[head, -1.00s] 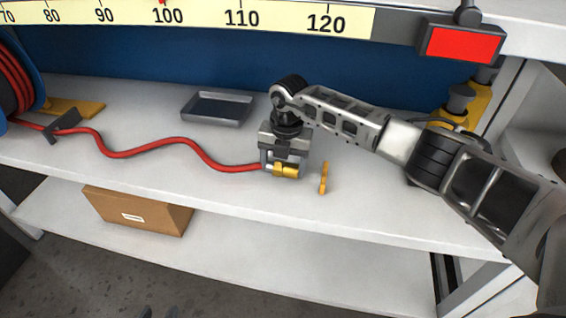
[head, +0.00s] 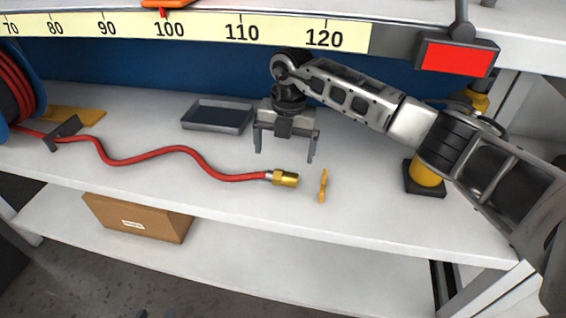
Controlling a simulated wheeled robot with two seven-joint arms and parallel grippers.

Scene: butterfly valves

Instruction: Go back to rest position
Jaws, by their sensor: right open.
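My right gripper (head: 284,155) hangs open and empty above the shelf, fingers pointing down, a little behind and above the brass hose end. The red hose (head: 180,152) runs along the shelf from the left. Its brass fitting (head: 285,179) lies free on the shelf. A small yellow butterfly handle (head: 323,186) stands just right of the fitting, apart from it. My left gripper is not in view.
A dark grey tray (head: 217,116) sits at the back of the shelf, left of my right gripper. A yellow post on a black base (head: 425,180) stands under my right arm. A red-faced box (head: 457,56) hangs at upper right. A cardboard box (head: 138,217) is on the lower shelf.

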